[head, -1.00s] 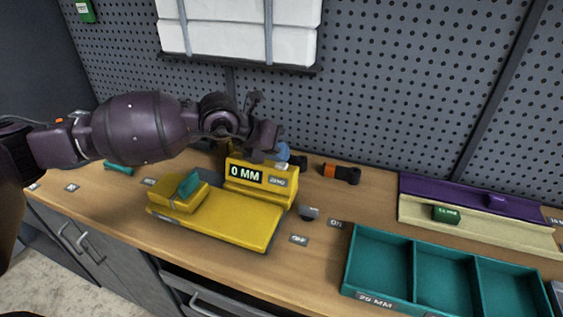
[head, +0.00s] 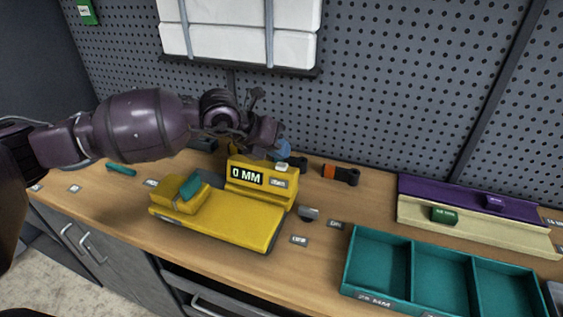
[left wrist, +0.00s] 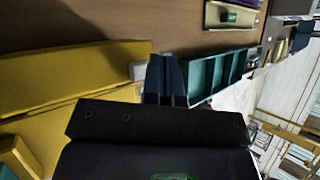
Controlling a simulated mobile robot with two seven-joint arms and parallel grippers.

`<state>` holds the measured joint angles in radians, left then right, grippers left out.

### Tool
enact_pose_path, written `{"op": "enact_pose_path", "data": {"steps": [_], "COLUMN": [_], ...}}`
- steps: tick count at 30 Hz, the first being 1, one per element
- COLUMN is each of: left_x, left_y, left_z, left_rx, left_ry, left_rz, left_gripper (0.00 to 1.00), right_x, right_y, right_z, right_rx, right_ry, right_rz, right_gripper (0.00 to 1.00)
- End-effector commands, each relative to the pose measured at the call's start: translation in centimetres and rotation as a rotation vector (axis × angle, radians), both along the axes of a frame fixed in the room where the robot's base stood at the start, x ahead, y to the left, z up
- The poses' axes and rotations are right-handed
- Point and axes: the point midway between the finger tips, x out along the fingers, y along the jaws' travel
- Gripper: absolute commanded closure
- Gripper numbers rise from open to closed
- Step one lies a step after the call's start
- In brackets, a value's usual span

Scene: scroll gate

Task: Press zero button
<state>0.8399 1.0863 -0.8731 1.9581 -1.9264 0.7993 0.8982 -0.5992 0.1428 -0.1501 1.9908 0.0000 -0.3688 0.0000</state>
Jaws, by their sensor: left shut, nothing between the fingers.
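A yellow measuring device (head: 262,191) stands on the workbench, with a display (head: 246,178) reading "0 MM". A small label (head: 278,184) sits to the right of the display. A white button (head: 282,167) is on top of the device, above the label. My left gripper (head: 283,150) is shut and empty, its blue fingertips just behind and above the button. I cannot tell whether they touch it. In the left wrist view the shut fingers (left wrist: 166,78) are beside the yellow housing (left wrist: 75,75), and a pale button (left wrist: 137,70) shows partly next to them. My right gripper is not in view.
A teal part (head: 190,187) lies on the device's yellow block. A dark knob (head: 308,213) is to its right. An orange and black tool (head: 340,174) lies behind. A teal divided tray (head: 380,262) and purple and cream racks (head: 470,222) stand at right. A pegboard rises behind.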

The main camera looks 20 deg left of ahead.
Motion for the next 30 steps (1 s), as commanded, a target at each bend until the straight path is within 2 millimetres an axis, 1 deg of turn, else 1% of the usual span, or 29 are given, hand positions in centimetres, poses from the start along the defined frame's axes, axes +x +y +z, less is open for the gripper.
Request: {"op": "enact_pose_path", "data": {"steps": [9, 13, 24, 30], "left_x": [0.0, 0.0, 0.0, 0.0], "left_y": [0.0, 0.0, 0.0, 0.0], "left_z": [0.1, 0.5, 3.5, 5.0], "left_rx": [0.0, -0.001, -0.001, -0.001], "left_ry": [0.0, -0.001, -0.003, -0.002], "left_rz": [0.0, -0.001, 0.0, 0.0], "left_gripper": [1.0, 1.0, 1.0, 1.0], "right_x": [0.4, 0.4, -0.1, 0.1], "right_y": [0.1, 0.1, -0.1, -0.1], "right_z": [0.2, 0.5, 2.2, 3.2], "right_rx": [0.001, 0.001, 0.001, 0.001], "right_ry": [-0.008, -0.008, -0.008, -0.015], "right_rz": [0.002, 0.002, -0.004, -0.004], "right_gripper": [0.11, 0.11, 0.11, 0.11]}}
